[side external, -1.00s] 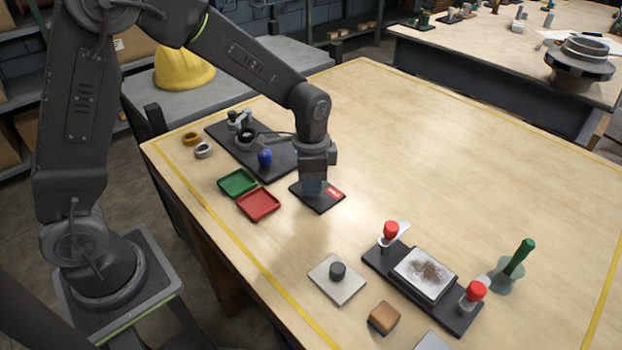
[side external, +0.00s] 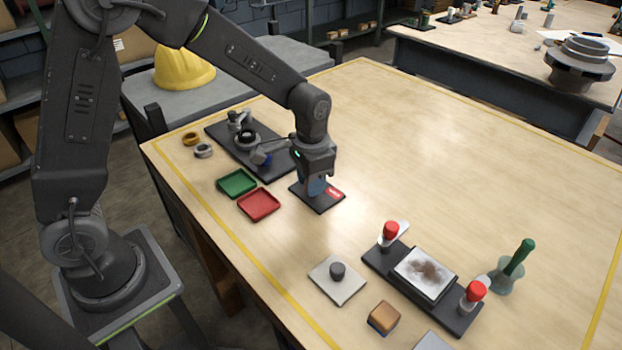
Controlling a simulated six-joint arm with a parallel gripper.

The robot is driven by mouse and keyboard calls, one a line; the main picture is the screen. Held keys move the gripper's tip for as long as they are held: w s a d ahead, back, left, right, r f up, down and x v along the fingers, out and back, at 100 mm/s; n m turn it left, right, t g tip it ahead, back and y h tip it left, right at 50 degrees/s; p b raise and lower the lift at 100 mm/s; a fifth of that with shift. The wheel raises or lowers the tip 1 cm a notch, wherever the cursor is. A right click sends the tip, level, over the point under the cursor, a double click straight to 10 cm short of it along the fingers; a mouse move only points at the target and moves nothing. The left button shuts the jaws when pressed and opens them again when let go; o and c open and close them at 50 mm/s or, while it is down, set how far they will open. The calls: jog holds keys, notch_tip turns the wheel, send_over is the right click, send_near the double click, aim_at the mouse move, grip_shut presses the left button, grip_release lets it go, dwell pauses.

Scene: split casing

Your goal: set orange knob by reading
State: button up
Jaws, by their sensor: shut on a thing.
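My gripper (side external: 316,190) points straight down over a small dark plate (side external: 318,206) near the middle of the table's left part. Its blue-grey fingers reach down to the plate. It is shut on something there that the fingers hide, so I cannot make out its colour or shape. A red display or label (side external: 335,193) with pale marks shows on the plate just right of the fingers, too small to read. No orange knob is plainly visible.
A green tray (side external: 237,183) and red tray (side external: 259,204) lie left of the plate. A dark fixture board (side external: 262,170) stands behind.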

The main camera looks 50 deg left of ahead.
jog(key=shift+w+r, duration=0.1)
jog(key=shift+r, duration=0.05)
jog(key=o, duration=0.9)
notch_tip(320, 180, up, 14)
jog(key=shift+f, duration=0.15)
jog(key=s+a+n+t, duration=0.1)
jog(key=s+t, duration=0.1)
jog(key=s, duration=0.4)
jog(key=s+a+r+n+t, duration=0.1)
jog(key=s, duration=0.6)
jog(key=s+a+r+n+t, duration=0.1)
jog(key=s+t, duration=0.1)
jog(key=s, duration=0.4)
jog(key=shift+s+a+r+t, duration=0.15)
jog(key=shift+s+a+t, duration=0.05)
jog(key=shift+a+t, duration=0.15)
